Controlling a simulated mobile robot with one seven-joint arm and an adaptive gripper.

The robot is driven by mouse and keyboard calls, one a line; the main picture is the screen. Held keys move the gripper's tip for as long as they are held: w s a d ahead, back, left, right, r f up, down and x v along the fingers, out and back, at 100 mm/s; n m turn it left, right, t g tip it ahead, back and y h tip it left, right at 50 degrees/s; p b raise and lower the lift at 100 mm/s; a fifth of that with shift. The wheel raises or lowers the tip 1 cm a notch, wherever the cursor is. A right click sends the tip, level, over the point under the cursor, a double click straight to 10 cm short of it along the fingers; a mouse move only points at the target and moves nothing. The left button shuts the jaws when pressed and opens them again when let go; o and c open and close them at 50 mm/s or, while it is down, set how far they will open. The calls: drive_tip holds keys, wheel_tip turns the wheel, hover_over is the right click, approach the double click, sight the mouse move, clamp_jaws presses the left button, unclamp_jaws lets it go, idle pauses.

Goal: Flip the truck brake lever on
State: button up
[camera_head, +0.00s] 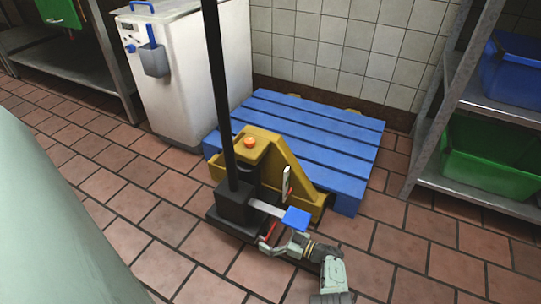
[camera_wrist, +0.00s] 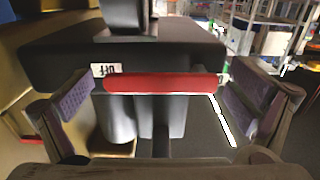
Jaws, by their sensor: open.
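The yellow pallet truck (camera_head: 264,158) stands at the edge of a blue pallet, with a black handle pole (camera_head: 222,100) rising from its black base (camera_head: 236,205). In the wrist view, the red brake lever (camera_wrist: 160,83) is a horizontal bar across the black truck body (camera_wrist: 65,58). A small white label (camera_wrist: 106,70) that appears to read OFF sits just above its left end. My gripper (camera_wrist: 160,97) is open, with one finger off each end of the lever; whether either touches it is unclear. In the head view my gripper (camera_head: 272,240) is low beside the truck's base, partly hidden.
The blue pallet (camera_head: 345,135) lies against the tiled wall. A white cabinet (camera_head: 182,75) stands at the back left. A metal shelf (camera_head: 480,190) with a green bin (camera_head: 490,165) and a blue bin (camera_head: 515,72) is on the right. The tiled floor at the lower right is clear.

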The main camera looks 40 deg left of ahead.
drive_tip(key=c, duration=1.7)
